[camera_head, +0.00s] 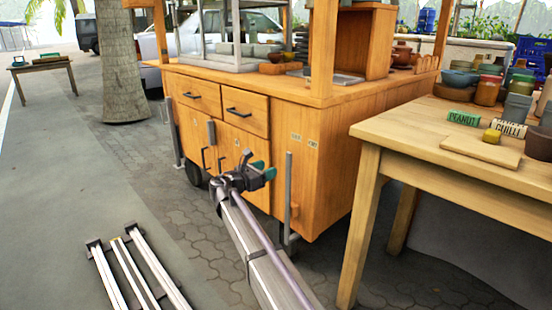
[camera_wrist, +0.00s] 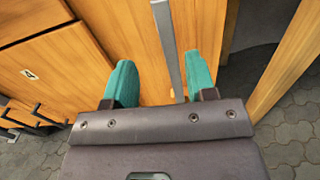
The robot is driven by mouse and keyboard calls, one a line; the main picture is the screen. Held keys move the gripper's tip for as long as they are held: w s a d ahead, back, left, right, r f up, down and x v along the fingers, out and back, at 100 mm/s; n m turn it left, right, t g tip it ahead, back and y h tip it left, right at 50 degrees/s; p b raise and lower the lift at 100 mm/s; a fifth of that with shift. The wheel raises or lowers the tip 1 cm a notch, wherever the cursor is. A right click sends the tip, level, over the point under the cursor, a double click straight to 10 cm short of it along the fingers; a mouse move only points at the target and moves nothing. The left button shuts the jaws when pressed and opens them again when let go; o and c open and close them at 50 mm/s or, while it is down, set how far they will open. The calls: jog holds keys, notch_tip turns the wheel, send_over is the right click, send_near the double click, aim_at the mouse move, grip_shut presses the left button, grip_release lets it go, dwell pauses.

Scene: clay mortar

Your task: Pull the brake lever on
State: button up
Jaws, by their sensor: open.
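The likely brake lever is an upright grey metal bar (camera_head: 288,185) at the near corner of the wooden cart (camera_head: 335,165). My gripper (camera_head: 264,170) is open, with teal fingers, and in the head view it appears just left of the bar. In the wrist view the grey bar (camera_wrist: 167,35) runs between the two open fingers of my gripper (camera_wrist: 160,65), closer to the right one. I cannot tell its depth between them.
A wooden table (camera_head: 410,135) with jars, bowls and small signs stands to the right, close to the cart's corner. Cart drawers (camera_head: 245,108) with dark handles are behind my gripper. Metal rails (camera_head: 135,270) lie at the lower left. The paving on the left is mostly clear.

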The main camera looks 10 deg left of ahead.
aim_at(288, 161)
jog(key=shift+n, duration=0.3)
jog(key=x, duration=1.1)
jog(key=shift+s+d+f, duration=0.1)
jog(key=shift+s+d, duration=0.1)
jog(key=shift+d, duration=0.05)
jog(key=shift+c, duration=0.2)
grip_shut()
